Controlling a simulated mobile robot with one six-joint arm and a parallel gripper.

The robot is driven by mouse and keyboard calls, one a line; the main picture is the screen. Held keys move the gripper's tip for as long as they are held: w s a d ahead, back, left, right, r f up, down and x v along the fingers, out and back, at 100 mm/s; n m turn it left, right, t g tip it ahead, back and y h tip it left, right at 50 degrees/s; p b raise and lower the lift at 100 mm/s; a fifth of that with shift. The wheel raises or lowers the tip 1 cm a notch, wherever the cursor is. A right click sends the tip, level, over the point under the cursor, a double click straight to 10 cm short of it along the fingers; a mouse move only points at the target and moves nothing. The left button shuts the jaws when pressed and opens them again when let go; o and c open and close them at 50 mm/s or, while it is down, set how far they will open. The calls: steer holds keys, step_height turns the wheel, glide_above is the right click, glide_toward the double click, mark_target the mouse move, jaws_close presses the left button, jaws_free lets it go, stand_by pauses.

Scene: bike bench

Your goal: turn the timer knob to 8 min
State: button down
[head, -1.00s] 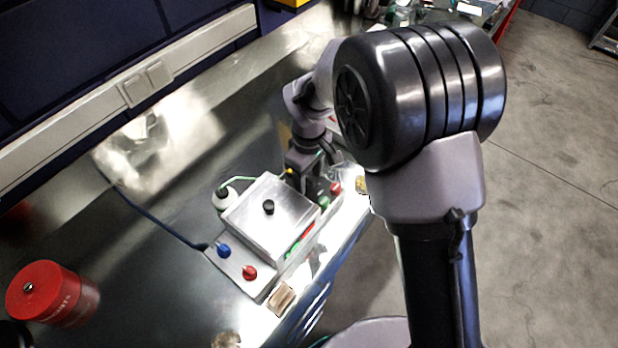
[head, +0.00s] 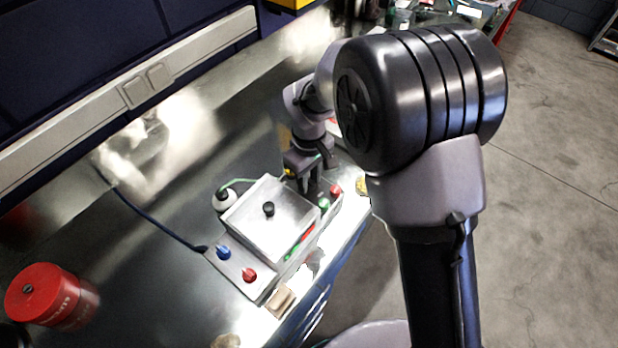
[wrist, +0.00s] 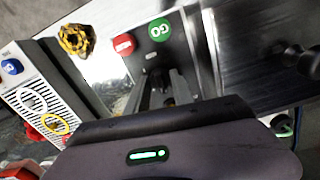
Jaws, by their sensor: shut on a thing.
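A metal device (head: 262,283) with a raised lidded box sits on the bench in the head view. My gripper (head: 318,190) points down at the device's right end, behind the box corner. In the wrist view my gripper (wrist: 162,90) reaches down with its fingers close together around a small dark piece, the timer knob as far as I can tell. The knob is mostly hidden by the fingers, and no dial marks or pointer can be read. A green GO button (wrist: 159,30) and a red button (wrist: 123,44) lie just beyond the fingertips.
The box lid has a black knob (head: 268,208). A blue knob (head: 223,251) and a red knob (head: 249,274) are at the device's left end. A red tin (head: 45,292) stands at the left. A vented white unit (wrist: 40,95) is left in the wrist view.

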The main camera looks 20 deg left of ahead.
steer(key=m+b, duration=0.1)
steer(key=m, duration=0.6)
steer(key=m+b, duration=0.1)
steer(key=m, duration=0.3)
steer(key=m+b, duration=0.1)
steer(key=m, duration=0.2)
steer(key=shift+m, duration=0.3)
steer(key=m+b, duration=0.1)
steer(key=m, duration=0.3)
steer(key=m+b, duration=0.2)
steer(key=m, duration=0.3)
steer(key=shift+m, duration=0.4)
steer(key=c, duration=1.1)
jaws_free()
